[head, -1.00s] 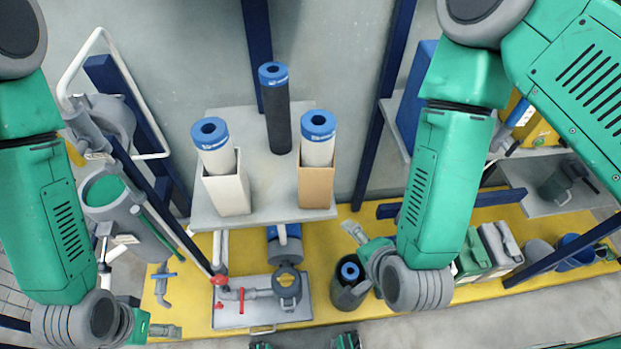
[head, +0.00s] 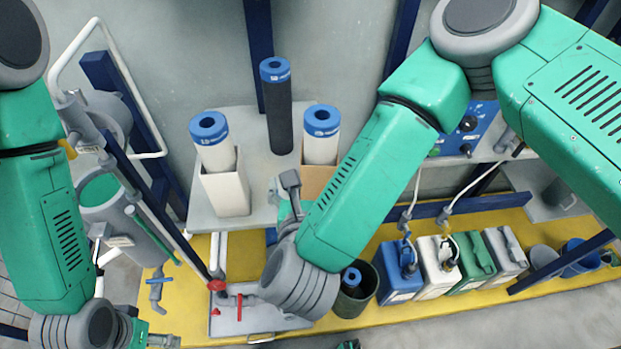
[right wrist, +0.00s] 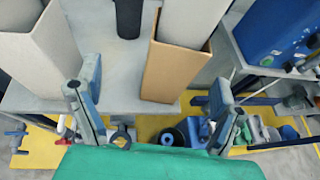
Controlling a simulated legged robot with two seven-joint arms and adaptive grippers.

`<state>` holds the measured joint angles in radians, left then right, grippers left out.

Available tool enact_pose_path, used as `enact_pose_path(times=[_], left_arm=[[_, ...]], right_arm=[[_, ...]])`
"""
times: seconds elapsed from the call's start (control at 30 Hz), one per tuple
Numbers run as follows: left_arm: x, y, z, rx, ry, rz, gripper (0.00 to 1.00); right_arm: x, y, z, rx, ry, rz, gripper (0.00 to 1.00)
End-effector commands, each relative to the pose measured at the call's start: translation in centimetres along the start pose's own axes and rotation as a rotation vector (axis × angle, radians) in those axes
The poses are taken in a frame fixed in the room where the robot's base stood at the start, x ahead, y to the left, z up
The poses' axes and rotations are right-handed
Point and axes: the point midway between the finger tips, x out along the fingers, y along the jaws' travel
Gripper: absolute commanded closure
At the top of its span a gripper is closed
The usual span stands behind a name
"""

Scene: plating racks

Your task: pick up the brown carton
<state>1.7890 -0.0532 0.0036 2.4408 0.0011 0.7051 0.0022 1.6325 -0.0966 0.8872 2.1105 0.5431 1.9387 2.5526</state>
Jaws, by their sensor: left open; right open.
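The brown carton (head: 313,181) stands upright on the grey shelf, with a white, blue-capped cylinder (head: 321,146) in it. My right forearm hides its lower part in the head view. In the right wrist view the carton (right wrist: 168,74) is ahead, between and beyond the fingers of my right gripper (right wrist: 152,100). This gripper is open and empty. In the head view my right gripper (head: 287,197) is in front of the shelf, just left of the carton. My left gripper (head: 158,339) is open at the bottom left, far from the carton.
A white carton (head: 224,192) with another capped cylinder stands left on the same shelf (head: 258,134). A dark cylinder (head: 277,112) stands behind, between them. Several canisters (head: 436,267) line the yellow floor strip at right. A tank (head: 112,212) and pipes are at left.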

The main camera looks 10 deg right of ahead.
Motion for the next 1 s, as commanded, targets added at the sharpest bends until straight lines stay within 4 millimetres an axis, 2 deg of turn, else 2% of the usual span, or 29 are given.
enact_pose_path(times=[0.03,0.13,0.43,0.7,1.0], left_arm=[[-0.1,0.0,0.0,0.001,0.0,0.001,0.24],[-0.2,0.1,0.0,0.002,0.001,0.001,0.24],[-0.4,0.1,-0.1,0.002,0.001,0.001,0.24],[-0.8,0.0,-0.1,0.001,0.0,0.001,0.24],[-0.8,0.1,-0.1,0.002,0.0,0.001,0.24]], right_arm=[[1.1,-0.3,0.3,0.002,-0.006,-0.002,0.12],[2.8,-0.5,0.2,0.002,-0.004,0.0,0.12],[5.1,0.0,0.0,-0.007,-0.004,0.0,0.12],[8.8,-0.4,-0.5,-0.007,-0.005,0.001,0.12],[9.4,-1.1,-0.6,-0.002,-0.002,0.002,0.12]])
